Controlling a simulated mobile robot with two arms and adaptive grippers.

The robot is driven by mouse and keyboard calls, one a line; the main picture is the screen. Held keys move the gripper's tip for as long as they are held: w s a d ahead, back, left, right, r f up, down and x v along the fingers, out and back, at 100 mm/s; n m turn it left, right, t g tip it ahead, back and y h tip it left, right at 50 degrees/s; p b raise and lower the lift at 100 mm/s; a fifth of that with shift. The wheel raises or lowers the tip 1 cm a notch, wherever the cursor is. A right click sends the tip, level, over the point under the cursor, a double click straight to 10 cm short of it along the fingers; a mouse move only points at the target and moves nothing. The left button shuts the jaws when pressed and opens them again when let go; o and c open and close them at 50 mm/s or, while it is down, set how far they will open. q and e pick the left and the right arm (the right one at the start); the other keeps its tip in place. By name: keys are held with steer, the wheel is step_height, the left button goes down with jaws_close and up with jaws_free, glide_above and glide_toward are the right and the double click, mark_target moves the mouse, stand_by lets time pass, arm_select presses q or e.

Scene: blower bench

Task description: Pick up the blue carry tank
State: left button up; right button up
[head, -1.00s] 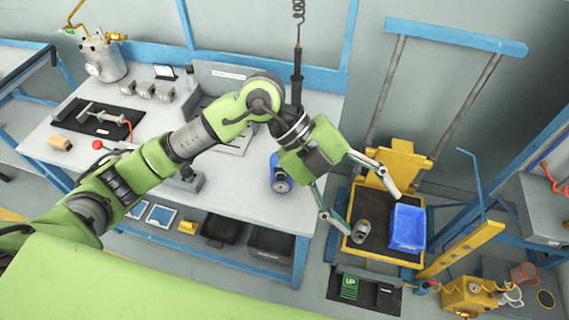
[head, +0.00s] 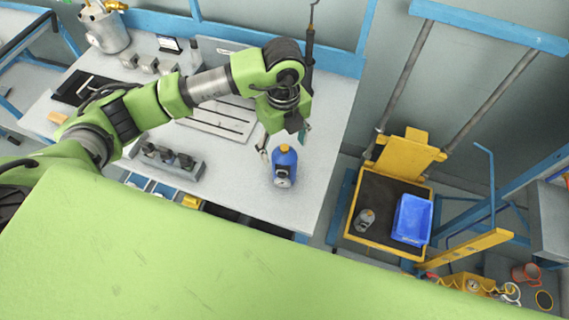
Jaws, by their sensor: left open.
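The blue carry tank (head: 284,168) stands upright near the right end of the grey bench top, with a round gauge on its front. My left gripper (head: 283,145) is open, pointing down just above and behind the tank. One finger shows to the left of the tank's top and the other to its right, partly hidden by the gripper body. I cannot tell whether a finger touches the tank. My right gripper is not in view.
A grey block with several dark knobs (head: 166,160) sits left of the tank. A hanging tool (head: 310,50) is behind my wrist. Right of the bench stands a yellow lift platform (head: 375,228) with a blue bin (head: 412,220) and a small grey canister (head: 365,220).

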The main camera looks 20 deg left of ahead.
arm_select(q)
step_height(320, 180, down, 2)
steer(key=shift+s+d+f+p, duration=0.1)
steer(key=shift+s+p, duration=0.05)
steer(key=shift+p, duration=0.75)
step_height(320, 180, down, 2)
steer(key=shift+f+p, duration=0.15)
steer(key=shift+p, duration=0.25)
steer(key=shift+f, duration=0.55)
steer(key=c, duration=1.6)
steer(key=shift+c, duration=1.1)
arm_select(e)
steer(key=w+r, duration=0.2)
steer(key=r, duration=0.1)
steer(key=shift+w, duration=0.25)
arm_select(q)
steer(key=shift+r, duration=0.2)
